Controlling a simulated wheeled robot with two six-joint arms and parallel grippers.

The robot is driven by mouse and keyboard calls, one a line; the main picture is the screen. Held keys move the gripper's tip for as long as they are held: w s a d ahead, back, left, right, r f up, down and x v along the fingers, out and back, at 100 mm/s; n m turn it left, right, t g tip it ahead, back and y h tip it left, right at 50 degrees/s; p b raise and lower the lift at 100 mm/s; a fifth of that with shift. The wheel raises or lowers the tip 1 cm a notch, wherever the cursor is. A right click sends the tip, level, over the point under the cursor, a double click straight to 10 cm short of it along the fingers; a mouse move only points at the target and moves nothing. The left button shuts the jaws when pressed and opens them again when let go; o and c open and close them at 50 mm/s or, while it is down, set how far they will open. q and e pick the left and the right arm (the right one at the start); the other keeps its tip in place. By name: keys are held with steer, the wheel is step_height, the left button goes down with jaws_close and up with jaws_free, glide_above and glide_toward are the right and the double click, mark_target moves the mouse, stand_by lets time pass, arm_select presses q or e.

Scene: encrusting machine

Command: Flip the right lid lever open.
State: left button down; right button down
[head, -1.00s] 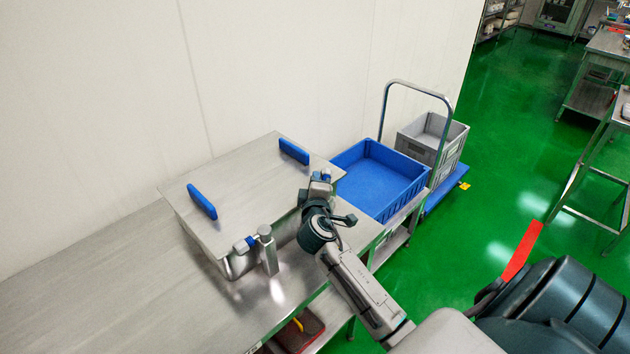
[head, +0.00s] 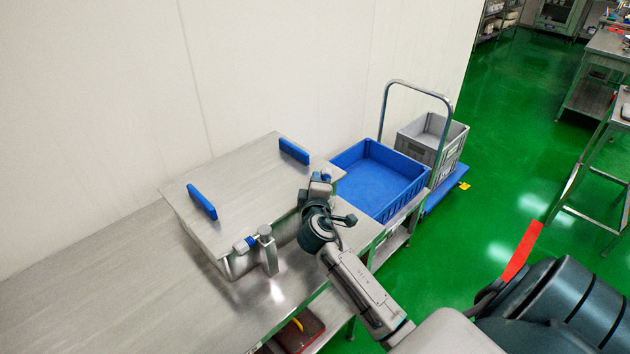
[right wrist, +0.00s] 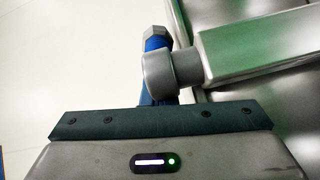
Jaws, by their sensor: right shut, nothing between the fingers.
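The machine's metal lid (head: 245,185) lies flat on its box, with two blue handles on top. The right lid lever (head: 322,176) is at the lid's right front corner, mostly hidden behind my right gripper (head: 314,195). In the right wrist view the lever (right wrist: 255,48) is a grey metal bar with a round end beside a blue and grey knob (right wrist: 155,42). My right gripper (right wrist: 160,122) is shut and empty, close in front of the lever's round end; I cannot tell whether they touch. My left gripper is not in view.
The left lid lever (head: 267,250) stands at the lid's front left, beside a blue knob. A blue bin (head: 375,175) and a grey crate (head: 432,140) are to the right. A pale wall (head: 90,110) is behind. The steel table (head: 110,285) is clear at left.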

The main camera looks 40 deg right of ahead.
steer(key=b+v, duration=0.2)
steer(key=v, duration=0.8)
steer(key=shift+s+a+b, duration=0.2)
steer(key=shift+s+b, duration=0.1)
steer(key=shift+b, duration=0.1)
steer(key=shift+s+f, duration=0.1)
steer(key=shift+f, duration=0.1)
